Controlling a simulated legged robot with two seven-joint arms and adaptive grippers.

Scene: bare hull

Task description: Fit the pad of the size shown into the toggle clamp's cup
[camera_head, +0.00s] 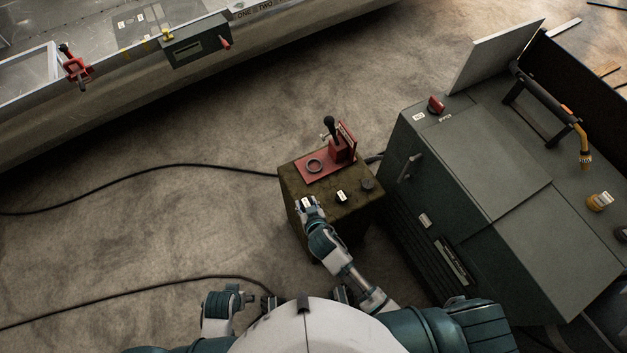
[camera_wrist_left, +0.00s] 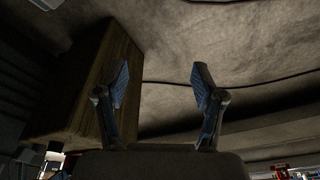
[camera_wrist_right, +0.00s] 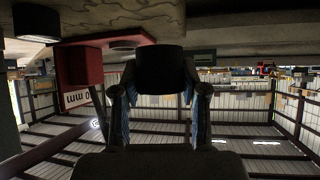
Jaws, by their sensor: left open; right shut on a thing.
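The toggle clamp (camera_head: 340,145) stands on a red base plate on the stand (camera_head: 335,215), its black-knobbed handle upright. Its cup (camera_head: 314,165) is a grey ring on the plate and looks empty. My right gripper (camera_head: 307,203) is shut on a dark round pad (camera_wrist_right: 160,70), at the stand's near left corner. I cannot tell whether this pad touches the stand top. A white-labelled pad (camera_head: 341,197) and a dark pad (camera_head: 367,185) are to its right. In the right wrist view, a red part bears a label (camera_wrist_right: 76,98) ending in "0 mm". My left gripper (camera_wrist_left: 160,85) is open and empty.
A large green-grey machine (camera_head: 470,165) stands close to the stand's right. Black cables (camera_head: 150,175) run over the floor at left. A metal hull (camera_head: 130,60) lies at the upper left with a red clamp on its edge. The stand's side (camera_wrist_left: 85,85) is near my left gripper.

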